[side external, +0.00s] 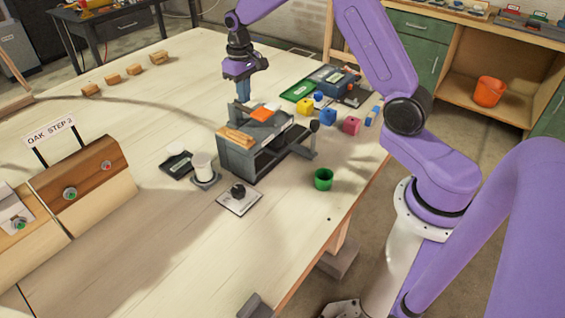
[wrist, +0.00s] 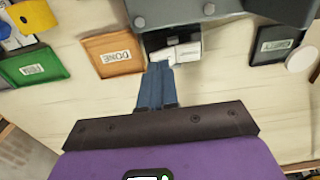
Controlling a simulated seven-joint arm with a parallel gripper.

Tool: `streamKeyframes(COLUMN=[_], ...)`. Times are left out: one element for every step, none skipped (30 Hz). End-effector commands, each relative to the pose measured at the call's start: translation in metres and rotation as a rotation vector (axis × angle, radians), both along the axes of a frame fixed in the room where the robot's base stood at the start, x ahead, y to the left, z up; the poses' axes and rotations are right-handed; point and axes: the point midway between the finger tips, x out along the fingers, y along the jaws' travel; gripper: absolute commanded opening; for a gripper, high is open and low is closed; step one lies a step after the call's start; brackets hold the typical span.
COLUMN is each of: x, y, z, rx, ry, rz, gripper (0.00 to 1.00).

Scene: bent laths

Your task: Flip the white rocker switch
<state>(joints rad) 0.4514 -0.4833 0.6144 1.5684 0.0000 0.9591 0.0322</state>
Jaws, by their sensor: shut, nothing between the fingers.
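In the wrist view a white rocker switch (wrist: 188,52) sits in a dark housing at the top centre. My gripper (wrist: 159,66) is shut and empty, with its blue fingertips at the left edge of the switch, overlapping it in the picture. I cannot tell whether they touch it. The left part of the switch is partly hidden by the fingers. In the side external view my gripper (side external: 243,96) points down behind the grey rack (side external: 236,160). The switch cannot be made out there.
An orange tray marked DONE (wrist: 113,66) and a green tray (wrist: 40,68) lie left of the switch; a dark labelled tray (wrist: 268,53) lies right. Coloured blocks (side external: 328,116), a green cup (side external: 323,179) and a black knob on a plate (side external: 238,191) surround the rack.

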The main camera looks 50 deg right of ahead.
Motion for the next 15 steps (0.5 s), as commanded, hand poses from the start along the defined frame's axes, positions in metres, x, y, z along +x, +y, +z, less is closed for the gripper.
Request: streamKeyframes(x=[-0.0001, -0.0001, -0.0001, -0.0001, -0.0001, -0.0001, 0.0, 0.0, 0.0, 0.0, 0.0001, 0.0001, 0.0001, 0.0001, 0.0001], y=[0.0, 0.0, 0.0, 0.0, 0.0, 0.0, 0.0, 0.0, 0.0, 0.0, 0.0, 0.0, 0.0, 0.0, 0.0], z=[-0.0009, -0.0013, -0.0018, -0.0022, -0.0026, -0.0031, -0.0035, -0.0039, -0.0044, -0.0048, -0.0052, -0.0057, -0.0061, -0.0064, -0.0069], rx=[0.0, 0.0, 0.0, 0.0, 0.0, 0.0, 0.0, 0.0, 0.0, 0.0, 0.0, 0.0, 0.0, 0.0, 0.0], ry=[0.001, 0.001, 0.001, 0.001, 0.001, 0.001, 0.001, 0.0, 0.0, 0.0, 0.0, 0.0, 0.0, 0.0, 0.0], rz=[0.0, 0.0, 0.0, 0.0, 0.0, 0.0, 0.0, 0.0, 0.0, 0.0, 0.0, 0.0, 0.0, 0.0, 0.0], gripper=[0.0, 0.0, 0.0, 0.0, 0.0, 0.0, 0.0, 0.0, 0.0, 0.0, 0.0, 0.0, 0.0, 0.0, 0.0])
